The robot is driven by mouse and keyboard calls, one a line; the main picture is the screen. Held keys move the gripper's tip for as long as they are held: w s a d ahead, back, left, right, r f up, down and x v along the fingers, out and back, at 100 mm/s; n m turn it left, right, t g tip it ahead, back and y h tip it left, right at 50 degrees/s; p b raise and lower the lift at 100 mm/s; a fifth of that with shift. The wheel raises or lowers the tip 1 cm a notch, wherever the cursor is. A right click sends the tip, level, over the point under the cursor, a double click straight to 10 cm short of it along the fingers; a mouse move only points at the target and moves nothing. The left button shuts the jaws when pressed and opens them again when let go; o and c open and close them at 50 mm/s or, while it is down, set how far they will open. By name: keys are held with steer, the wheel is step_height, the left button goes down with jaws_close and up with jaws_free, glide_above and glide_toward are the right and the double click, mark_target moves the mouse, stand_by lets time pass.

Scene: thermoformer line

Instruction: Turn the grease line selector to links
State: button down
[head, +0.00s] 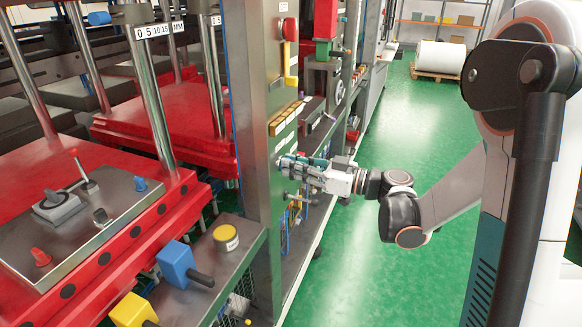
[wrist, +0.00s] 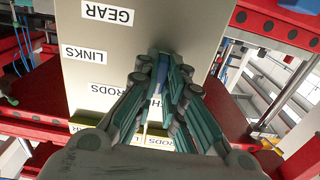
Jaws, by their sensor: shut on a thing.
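The grease line selector sits on a pale panel (wrist: 85,25) that fills the middle of the wrist view, with its lettering upside down. The LINKS label (wrist: 84,53) is left of my fingers, the GEAR label (wrist: 107,12) is above, and the RODS label (wrist: 123,85) is partly covered. Another label behind the fingers is mostly hidden. In the head view my gripper (head: 287,163) reaches the panel side from the right.
Yellow labelled pieces (head: 286,118) sit just above my gripper in the head view. Red press platens (head: 120,200) with blue and yellow handled blocks stand at left. The green aisle floor (head: 400,115) is open at right.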

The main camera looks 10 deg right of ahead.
steer(key=shift+m, duration=1.3)
steer(key=m+b, duration=0.1)
steer(key=m, duration=0.1)
steer(key=shift+m, duration=0.4)
steer(key=shift+m, duration=1.4)
